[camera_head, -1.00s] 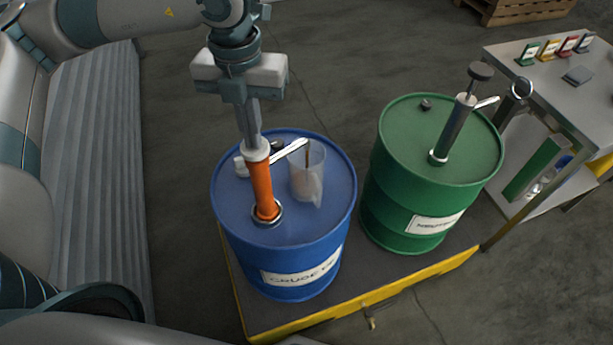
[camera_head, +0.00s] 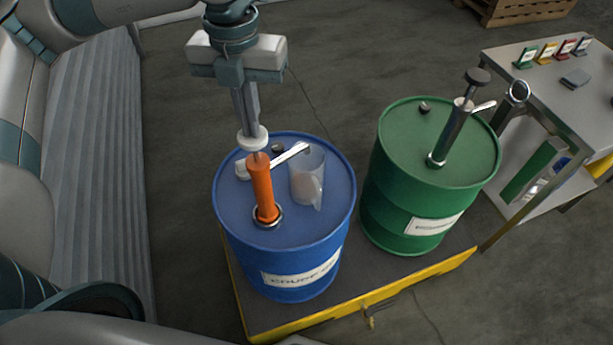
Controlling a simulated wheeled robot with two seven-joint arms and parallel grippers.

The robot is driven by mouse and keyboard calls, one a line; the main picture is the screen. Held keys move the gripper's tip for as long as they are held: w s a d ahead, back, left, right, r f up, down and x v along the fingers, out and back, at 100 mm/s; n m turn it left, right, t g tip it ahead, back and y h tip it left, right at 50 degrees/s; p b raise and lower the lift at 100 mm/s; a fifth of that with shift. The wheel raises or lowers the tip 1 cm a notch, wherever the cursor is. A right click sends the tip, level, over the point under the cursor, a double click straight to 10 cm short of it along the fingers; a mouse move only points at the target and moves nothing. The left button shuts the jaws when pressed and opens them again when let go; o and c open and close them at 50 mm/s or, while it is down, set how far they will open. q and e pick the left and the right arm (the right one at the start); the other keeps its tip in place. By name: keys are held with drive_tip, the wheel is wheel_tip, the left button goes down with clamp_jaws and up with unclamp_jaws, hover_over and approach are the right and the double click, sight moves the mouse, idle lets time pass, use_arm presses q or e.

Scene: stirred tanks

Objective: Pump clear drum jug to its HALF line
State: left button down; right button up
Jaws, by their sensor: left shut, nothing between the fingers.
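A clear jug (camera_head: 307,178) stands on the blue drum (camera_head: 325,222), under the white spout (camera_head: 291,153) of an orange hand pump (camera_head: 262,188). Cloudy pale contents seem to show low in the jug; its line marks are too small to read. The pump's white knob (camera_head: 253,140) stands above the orange barrel, with a short stretch of rod showing between. My left gripper (camera_head: 248,126) is shut, pointing down with its tips at the top of the knob. Whether they touch it I cannot tell. My right gripper is not in view.
A green drum (camera_head: 407,190) with a dark-knobbed pump (camera_head: 453,128) stands right of the blue one. Both stand on a yellow-edged platform (camera_head: 365,308). A metal bench (camera_head: 556,97) with small coloured cards is at the right, and a wooden pallet (camera_head: 527,8) behind.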

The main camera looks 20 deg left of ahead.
use_arm(q)
drive_tip(key=shift+r+p, duration=0.55)
drive_tip(key=shift+r, duration=1)
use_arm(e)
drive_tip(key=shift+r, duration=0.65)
